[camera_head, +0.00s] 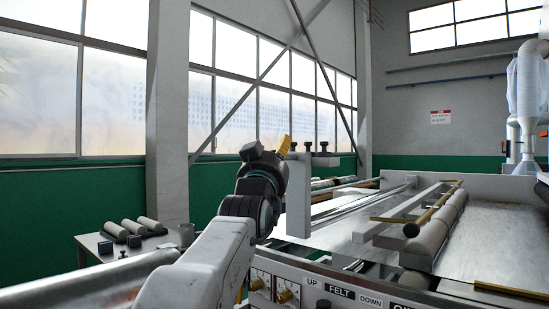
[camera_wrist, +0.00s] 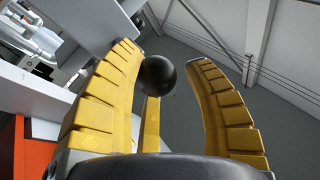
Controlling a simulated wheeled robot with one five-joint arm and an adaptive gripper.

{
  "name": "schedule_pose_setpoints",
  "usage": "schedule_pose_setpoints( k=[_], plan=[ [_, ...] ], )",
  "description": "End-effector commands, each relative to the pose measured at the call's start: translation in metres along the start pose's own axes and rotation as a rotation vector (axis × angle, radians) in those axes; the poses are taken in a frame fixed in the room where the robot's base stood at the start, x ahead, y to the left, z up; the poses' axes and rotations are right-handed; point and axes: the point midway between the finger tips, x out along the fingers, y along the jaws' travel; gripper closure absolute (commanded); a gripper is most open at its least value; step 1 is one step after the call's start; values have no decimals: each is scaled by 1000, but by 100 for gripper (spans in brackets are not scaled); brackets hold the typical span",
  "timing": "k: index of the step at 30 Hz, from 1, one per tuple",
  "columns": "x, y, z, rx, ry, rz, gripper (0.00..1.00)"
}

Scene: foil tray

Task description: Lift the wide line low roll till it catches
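In the wrist view a black ball knob (camera_wrist: 158,75) on a yellow lever (camera_wrist: 151,125) stands between the yellow fingers of my gripper (camera_wrist: 168,68). The fingers are open, with the ball close to the left finger and a clear gap to the right one. I cannot tell if the left finger touches it. In the head view my gripper (camera_head: 284,146) is beside a grey upright plate (camera_head: 298,195), its fingers mostly hidden. Pale rolls (camera_head: 440,228) lie across the machine at the right. I cannot tell which roll is the low one.
A front panel (camera_head: 340,292) carries knobs and the labels UP, FELT and DOWN. A small table (camera_head: 97,243) with several grey rolls stands at the left. Metal bed plates (camera_head: 495,235) extend right. An orange panel (camera_wrist: 25,150) shows at the wrist view's lower left.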

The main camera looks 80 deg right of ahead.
Motion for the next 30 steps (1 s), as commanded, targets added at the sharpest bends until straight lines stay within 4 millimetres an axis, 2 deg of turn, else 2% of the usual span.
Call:
schedule_pose_setpoints(
  k=[1,6,19,23,30],
  plan=[
    [-1,-1,-7,0,15,-3,56],
    [-1,-1,-5,0,11,-3,42],
    [-4,-1,-1,1,2,-1,42],
    [-15,-1,-1,1,0,-1,42],
    [-47,-1,-2,1,2,-1,42]
  ],
)
